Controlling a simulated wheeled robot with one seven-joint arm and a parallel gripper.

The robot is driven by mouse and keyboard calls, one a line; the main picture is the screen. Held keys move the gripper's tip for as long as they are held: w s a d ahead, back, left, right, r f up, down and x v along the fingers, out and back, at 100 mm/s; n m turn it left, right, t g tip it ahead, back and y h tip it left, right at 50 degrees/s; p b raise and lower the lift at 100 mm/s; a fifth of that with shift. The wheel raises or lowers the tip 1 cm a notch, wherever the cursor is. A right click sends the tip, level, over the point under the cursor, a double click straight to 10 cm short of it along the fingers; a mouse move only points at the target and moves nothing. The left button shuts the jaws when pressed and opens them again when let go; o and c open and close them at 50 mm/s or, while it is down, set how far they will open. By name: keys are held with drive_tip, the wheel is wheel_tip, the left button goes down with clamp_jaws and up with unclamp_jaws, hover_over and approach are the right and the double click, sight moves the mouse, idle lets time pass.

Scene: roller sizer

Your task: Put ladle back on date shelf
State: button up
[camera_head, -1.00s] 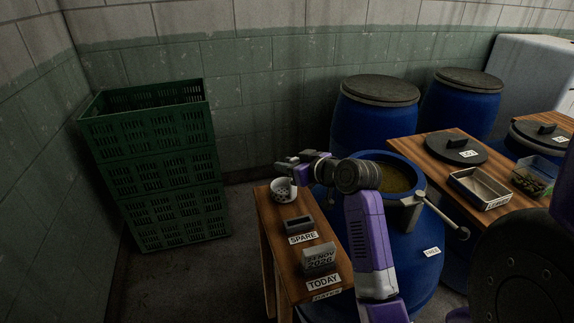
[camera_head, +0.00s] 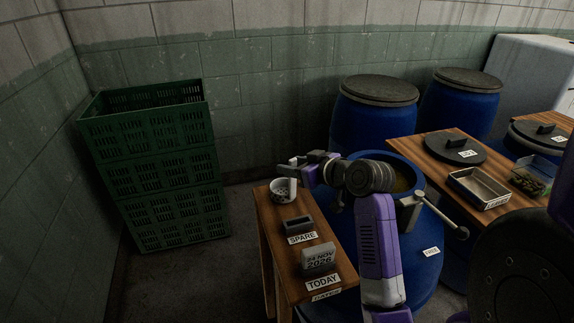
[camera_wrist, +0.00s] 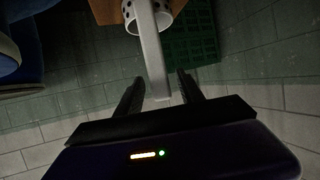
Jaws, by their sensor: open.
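The ladle is a white cup with dark holes (camera_head: 281,192) and a pale upright handle (camera_head: 292,180). It stands on the far end of the wooden date shelf (camera_head: 270,222). In the wrist view, the perforated cup (camera_wrist: 158,22) is at the top and the handle (camera_wrist: 150,50) runs down toward my gripper. My gripper (camera_head: 303,162) is beside the top of the handle, its two fingers apart. In the wrist view, the handle's end shows between the fingers of my gripper (camera_wrist: 160,76), with gaps on both sides.
A dark block holder (camera_head: 297,224) by the SPARE label and a grey date block (camera_head: 318,259) by TODAY share the shelf. An open blue barrel (camera_head: 425,265) stands right of it. Green crates (camera_head: 165,170) stand at the left. Floor between crates and shelf is clear.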

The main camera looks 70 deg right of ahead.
drive_tip(key=v, duration=0.9)
drive_tip(key=shift+w, duration=0.1)
drive_tip(key=s+d+r+m+h, duration=0.2)
drive_tip(key=d+r+m+h, duration=0.2)
drive_tip(key=d+r+h, duration=0.1)
drive_tip(key=a+f+n+t+y, duration=0.15)
drive_tip(key=a+f, duration=0.35)
drive_tip(key=a, duration=0.8)
drive_tip(key=a+f+n+t, duration=0.15)
drive_tip(key=a+f, duration=0.25)
drive_tip(key=a, duration=0.8)
drive_tip(key=s+a+f+n+y, duration=0.3)
drive_tip(key=s+a+y, duration=0.1)
drive_tip(key=a, duration=0.4)
drive_tip(key=s+a+f+n+y, duration=0.3)
drive_tip(key=s+a+y, duration=0.2)
drive_tip(key=a, duration=0.4)
drive_tip(key=shift+s+f, duration=0.2)
drive_tip(key=shift+s, duration=0.55)
